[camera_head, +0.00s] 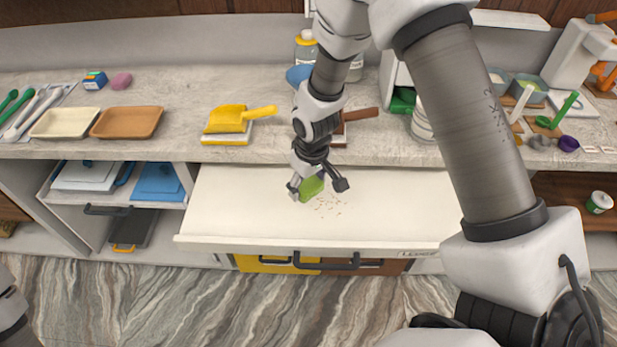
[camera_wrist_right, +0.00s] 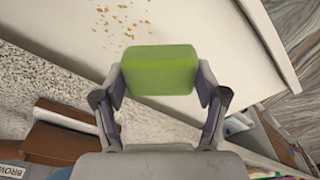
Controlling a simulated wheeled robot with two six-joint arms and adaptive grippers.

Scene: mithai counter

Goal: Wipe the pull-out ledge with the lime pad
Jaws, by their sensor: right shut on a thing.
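The cream pull-out ledge (camera_head: 245,207) extends from below the counter, and it also fills the top of the right wrist view (camera_wrist_right: 215,25). My right gripper (camera_head: 316,187) is over the middle of the ledge. It is shut on the lime pad (camera_wrist_right: 160,70), a green block held between both fingers. In the head view the pad (camera_head: 308,189) shows partly behind the fingers, at or just above the ledge surface; I cannot tell if it touches. Brown crumbs (camera_head: 331,207) lie just right of the pad, and they also show in the right wrist view (camera_wrist_right: 122,28). My left gripper is out of view.
Blue items (camera_head: 158,182) sit on a shelf to the left. The ledge's left part is clear.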

